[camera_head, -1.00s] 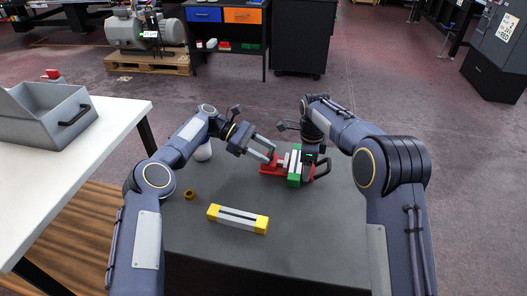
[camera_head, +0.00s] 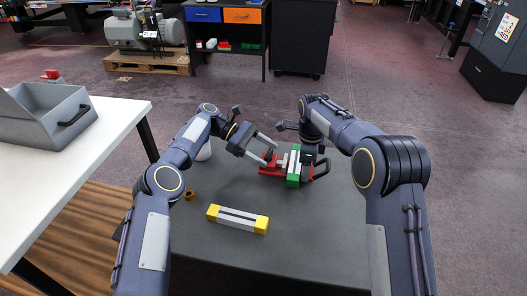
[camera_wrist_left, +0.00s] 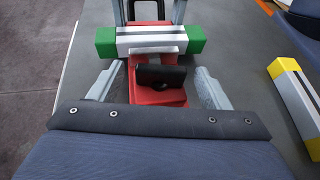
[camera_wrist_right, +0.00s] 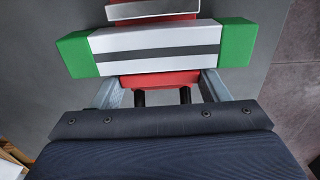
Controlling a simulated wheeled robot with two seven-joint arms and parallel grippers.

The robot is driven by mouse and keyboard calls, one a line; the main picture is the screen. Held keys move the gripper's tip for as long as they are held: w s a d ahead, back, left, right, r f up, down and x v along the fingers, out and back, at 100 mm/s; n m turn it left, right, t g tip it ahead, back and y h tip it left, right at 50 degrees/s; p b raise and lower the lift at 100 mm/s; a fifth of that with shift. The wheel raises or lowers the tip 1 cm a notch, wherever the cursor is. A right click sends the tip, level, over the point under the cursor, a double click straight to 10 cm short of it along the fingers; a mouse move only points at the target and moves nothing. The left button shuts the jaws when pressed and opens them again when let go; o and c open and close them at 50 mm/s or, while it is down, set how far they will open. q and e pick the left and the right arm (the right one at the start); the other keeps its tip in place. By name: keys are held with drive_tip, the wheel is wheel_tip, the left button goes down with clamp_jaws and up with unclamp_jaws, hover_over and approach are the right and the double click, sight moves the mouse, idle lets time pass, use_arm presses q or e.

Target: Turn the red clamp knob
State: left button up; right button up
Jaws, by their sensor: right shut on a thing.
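A red clamp (camera_head: 270,170) stands on the grey table and holds a grey-white bar with green ends (camera_head: 293,179). Its black knob (camera_wrist_left: 160,77) on a red base shows in the left wrist view. My left gripper (camera_head: 268,150) reaches in from the left, its fingers open on either side of the knob with gaps beside it. My right gripper (camera_wrist_right: 161,88) is at the clamp's other side, its fingers shut on the red clamp body (camera_wrist_right: 160,80). A black looped handle (camera_head: 322,170) sits on this side; its bars show between the right fingers. The right fingertips are partly hidden.
A grey-white bar with yellow ends (camera_head: 238,219) lies nearer on the grey table (camera_head: 300,235). A small brown ring (camera_head: 189,195) lies left of it. A white side table (camera_head: 60,170) with a grey bin (camera_head: 40,122) stands left. The grey table's front right is clear.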

use_arm(q)
drive_tip(key=shift+a+r+n+t, duration=0.1)
drive_tip(key=shift+a+n+t, duration=0.05)
drive_tip(key=shift+n+t, duration=0.35)
use_arm(e)
drive_tip(key=shift+d, duration=0.1)
